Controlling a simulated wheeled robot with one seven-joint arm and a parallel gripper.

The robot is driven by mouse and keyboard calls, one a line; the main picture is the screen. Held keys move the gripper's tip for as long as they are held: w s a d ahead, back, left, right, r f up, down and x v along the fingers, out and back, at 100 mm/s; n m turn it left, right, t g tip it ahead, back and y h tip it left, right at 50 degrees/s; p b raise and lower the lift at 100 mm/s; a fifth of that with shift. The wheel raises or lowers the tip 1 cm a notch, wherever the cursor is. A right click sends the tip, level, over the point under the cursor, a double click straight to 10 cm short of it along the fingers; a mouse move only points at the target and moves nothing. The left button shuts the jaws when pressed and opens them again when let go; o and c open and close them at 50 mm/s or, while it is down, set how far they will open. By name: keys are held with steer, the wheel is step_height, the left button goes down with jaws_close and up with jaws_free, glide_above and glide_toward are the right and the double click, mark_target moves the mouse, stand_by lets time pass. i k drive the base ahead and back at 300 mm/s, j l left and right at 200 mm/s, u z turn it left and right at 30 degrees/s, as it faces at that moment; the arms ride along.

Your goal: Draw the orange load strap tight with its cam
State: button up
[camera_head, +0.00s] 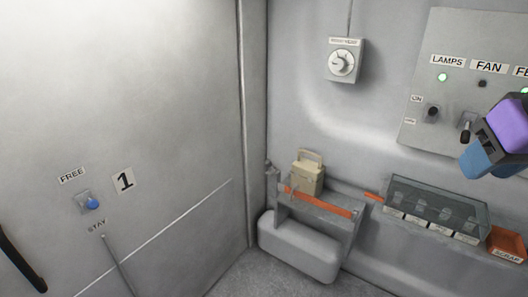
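The orange load strap (325,203) runs across the front of a grey rack on the lower wall, sloping down to the right. A beige can (308,178) with a handle stands upright behind it. A short orange piece (373,197) shows farther right; I cannot tell if it belongs to the strap. Small grey fittings stand at the strap's left end, but the cam is too small to make out. A purple and blue part of my arm or gripper (497,140) shows at the right edge, well above and right of the strap. I cannot make out its fingers.
A clear-fronted bin (437,207) and an orange tray (508,243) are right of the rack. A rounded grey box (298,247) is below it. A switch panel (470,85) and dial (342,63) are above. A door with a blue knob (92,204) is left.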

mark_target(269, 164)
steer(key=i+l+u, duration=0.4)
steer(key=l, duration=0.25)
steer(key=i+l+u, duration=0.2)
steer(key=l+u, duration=0.2)
steer(key=l, duration=0.25)
